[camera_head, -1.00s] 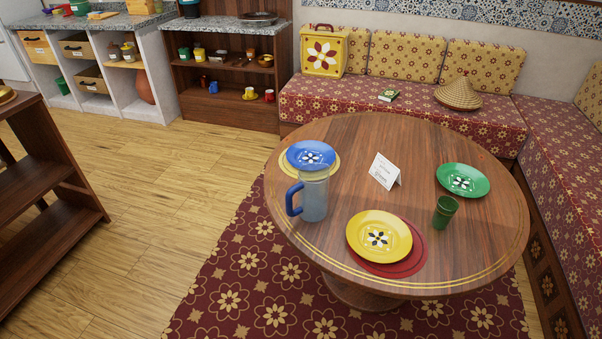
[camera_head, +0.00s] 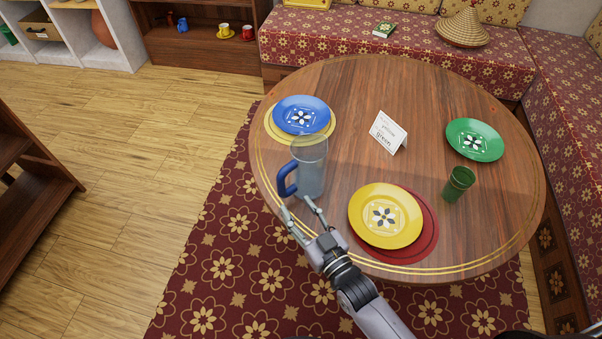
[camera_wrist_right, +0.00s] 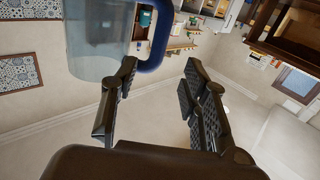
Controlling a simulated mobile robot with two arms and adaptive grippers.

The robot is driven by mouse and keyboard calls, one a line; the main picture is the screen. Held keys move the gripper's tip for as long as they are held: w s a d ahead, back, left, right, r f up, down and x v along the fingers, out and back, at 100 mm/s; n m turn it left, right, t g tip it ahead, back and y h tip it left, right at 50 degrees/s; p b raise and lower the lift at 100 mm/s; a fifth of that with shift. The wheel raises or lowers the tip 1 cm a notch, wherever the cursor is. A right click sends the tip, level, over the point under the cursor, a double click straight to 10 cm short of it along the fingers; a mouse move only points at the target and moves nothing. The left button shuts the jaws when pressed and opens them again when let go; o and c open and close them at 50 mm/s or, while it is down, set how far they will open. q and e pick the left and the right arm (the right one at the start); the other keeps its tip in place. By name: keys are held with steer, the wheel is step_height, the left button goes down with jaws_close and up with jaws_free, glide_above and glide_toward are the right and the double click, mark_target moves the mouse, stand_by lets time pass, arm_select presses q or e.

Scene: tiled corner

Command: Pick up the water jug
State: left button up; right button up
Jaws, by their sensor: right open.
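The water jug (camera_head: 312,170) is clear with a blue handle (camera_head: 284,180) on its left side. It stands upright on the round wooden table, in front of the blue plate. My right gripper (camera_head: 299,206) is open and empty, with its fingers pointing toward the jug's handle side. In the right wrist view the jug (camera_wrist_right: 92,40) fills the upper left, and its blue handle (camera_wrist_right: 158,40) comes down just beyond the open fingers (camera_wrist_right: 160,82). I see a gap between the fingers and the handle there. My left gripper is not in view.
The table (camera_head: 345,90) also bears a blue plate (camera_head: 301,115), a yellow plate (camera_head: 385,216) on a red mat, a green plate (camera_head: 474,139), a green cup (camera_head: 458,184) and a folded card (camera_head: 388,132). Free floor (camera_head: 130,180) lies to the left.

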mark_target(283, 186)
steer(key=x, duration=0.3)
steer(key=shift+w, duration=0.2)
steer(key=shift+w+a, duration=0.3)
steer(key=shift+w, duration=0.2)
steer(key=x, duration=0.4)
steer(key=shift+w, duration=0.15)
steer(key=shift+w+a, duration=0.25)
steer(key=shift+w, duration=0.2)
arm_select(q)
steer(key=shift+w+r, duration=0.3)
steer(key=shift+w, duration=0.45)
arm_select(e)
steer(key=shift+c, duration=0.5)
jaws_close()
